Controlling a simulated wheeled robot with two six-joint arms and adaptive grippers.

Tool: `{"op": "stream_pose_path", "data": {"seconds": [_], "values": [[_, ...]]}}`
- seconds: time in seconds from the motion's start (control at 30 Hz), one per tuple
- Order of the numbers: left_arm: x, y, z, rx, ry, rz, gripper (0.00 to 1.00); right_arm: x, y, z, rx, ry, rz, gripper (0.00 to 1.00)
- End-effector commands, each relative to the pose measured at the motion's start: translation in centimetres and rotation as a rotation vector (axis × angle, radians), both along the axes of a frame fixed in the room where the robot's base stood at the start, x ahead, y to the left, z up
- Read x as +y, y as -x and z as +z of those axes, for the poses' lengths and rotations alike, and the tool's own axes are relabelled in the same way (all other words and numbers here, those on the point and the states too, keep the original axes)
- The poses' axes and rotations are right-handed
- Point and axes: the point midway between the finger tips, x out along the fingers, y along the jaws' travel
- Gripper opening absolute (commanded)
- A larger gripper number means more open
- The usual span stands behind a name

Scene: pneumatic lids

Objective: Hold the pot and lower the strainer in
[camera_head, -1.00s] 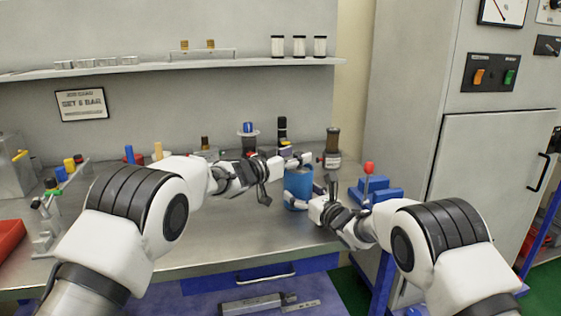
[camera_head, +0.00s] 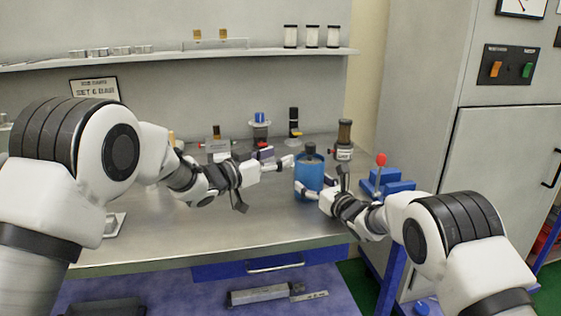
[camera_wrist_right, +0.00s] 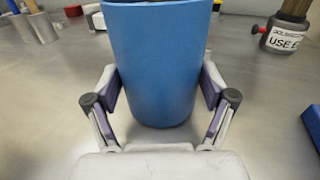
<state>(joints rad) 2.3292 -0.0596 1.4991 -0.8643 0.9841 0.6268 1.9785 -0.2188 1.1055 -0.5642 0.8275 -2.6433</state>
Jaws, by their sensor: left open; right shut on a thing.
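My right gripper (camera_head: 322,187) is shut around the pot's sides, a finger on each side in the wrist view (camera_wrist_right: 160,88). A dark piece with a narrow top (camera_head: 310,151), apparently the strainer, stands up from the pot's mouth; its lower part is hidden inside. My left gripper (camera_head: 276,166) is open and empty, just left of the pot and apart from the dark piece.
Behind stand a blue-topped item (camera_head: 260,125), a black bottle (camera_head: 294,122) and a brown-topped bottle (camera_head: 344,138). Blue blocks (camera_head: 388,183) and a red-knobbed lever (camera_head: 381,160) are right of the pot. The bench front (camera_head: 230,235) is clear.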

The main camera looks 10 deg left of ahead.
Motion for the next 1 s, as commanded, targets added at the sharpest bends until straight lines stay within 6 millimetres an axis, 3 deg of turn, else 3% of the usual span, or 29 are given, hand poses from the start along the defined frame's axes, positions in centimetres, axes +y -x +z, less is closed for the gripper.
{"op": "stream_pose_path", "data": {"seconds": [0.3,0.33,0.37,0.77,1.0], "values": [[0.0,0.0,0.0,0.0,0.0,0.0,0.59,0.0,0.0,0.0,0.0,0.0,0.0,0.44],[0.0,0.0,0.0,0.0,0.0,0.0,0.59,0.0,0.0,0.0,0.0,0.0,0.0,0.93],[0.0,0.0,0.0,0.0,0.0,0.0,0.59,0.0,0.0,0.0,0.0,0.0,0.0,1.0],[0.0,0.0,0.0,0.0,0.0,0.0,0.59,-0.2,0.2,0.0,0.001,0.001,0.0,1.0],[0.0,0.0,0.0,0.0,0.0,0.0,0.59,-2.4,3.3,0.0,0.004,0.0,-0.002,1.0]]}}
